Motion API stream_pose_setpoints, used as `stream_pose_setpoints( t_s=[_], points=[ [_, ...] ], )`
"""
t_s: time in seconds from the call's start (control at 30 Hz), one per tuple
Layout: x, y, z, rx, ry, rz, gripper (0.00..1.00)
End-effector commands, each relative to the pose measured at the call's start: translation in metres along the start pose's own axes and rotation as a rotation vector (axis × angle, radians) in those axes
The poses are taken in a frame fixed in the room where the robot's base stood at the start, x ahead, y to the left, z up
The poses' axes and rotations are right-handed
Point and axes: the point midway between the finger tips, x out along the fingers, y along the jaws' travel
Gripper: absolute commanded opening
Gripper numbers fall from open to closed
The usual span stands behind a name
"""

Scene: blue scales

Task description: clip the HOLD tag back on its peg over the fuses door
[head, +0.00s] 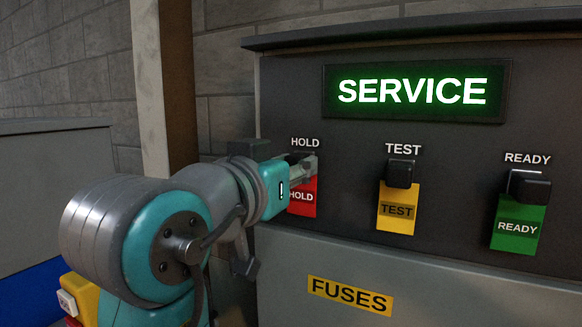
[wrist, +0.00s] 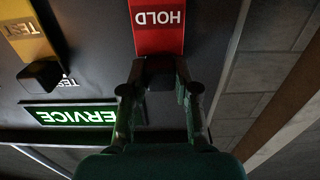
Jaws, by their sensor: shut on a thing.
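The red HOLD tag (head: 303,205) hangs upright under the white HOLD lettering at the panel's left. It shows upside down at the top of the wrist view (wrist: 158,32). My gripper (head: 306,166) is shut on the tag's black clip at its upper end; in the wrist view the two fingers (wrist: 157,80) flank the clip. The HOLD peg is hidden behind the clip and fingers, and I cannot tell whether the clip is seated on it. The grey fuses door (head: 450,305) with its yellow FUSES label (head: 350,296) lies below.
The yellow TEST tag (head: 396,222) and green READY tag (head: 515,241) hang from black clips to the right. A lit green SERVICE sign (head: 413,92) is above. A post (head: 165,80) and block wall stand left of the panel, with a grey cabinet (head: 50,200) further left.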

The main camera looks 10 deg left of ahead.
Motion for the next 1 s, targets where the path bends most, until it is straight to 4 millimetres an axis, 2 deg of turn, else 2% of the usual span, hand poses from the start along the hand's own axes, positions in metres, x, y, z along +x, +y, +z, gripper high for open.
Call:
stream_pose_setpoints(
  t_s=[0.1, 0.13, 0.23, 0.53, 0.67, 0.77, 1.0],
  points=[
    [0.002, 0.000, 0.000, 0.000, 0.000, 0.001, 0.00],
    [0.003, 0.000, 0.000, 0.000, 0.000, 0.001, 0.32],
    [0.002, 0.000, 0.000, 0.000, 0.000, 0.001, 0.57],
    [0.002, 0.000, 0.000, 0.000, 0.000, 0.000, 0.59],
    [-0.005, -0.001, 0.000, 0.000, 0.001, -0.002, 0.59],
    [-0.019, -0.001, 0.000, -0.001, 0.001, -0.003, 0.59],
    [-0.067, -0.002, 0.000, 0.000, 0.000, -0.005, 0.59]
  ],
)
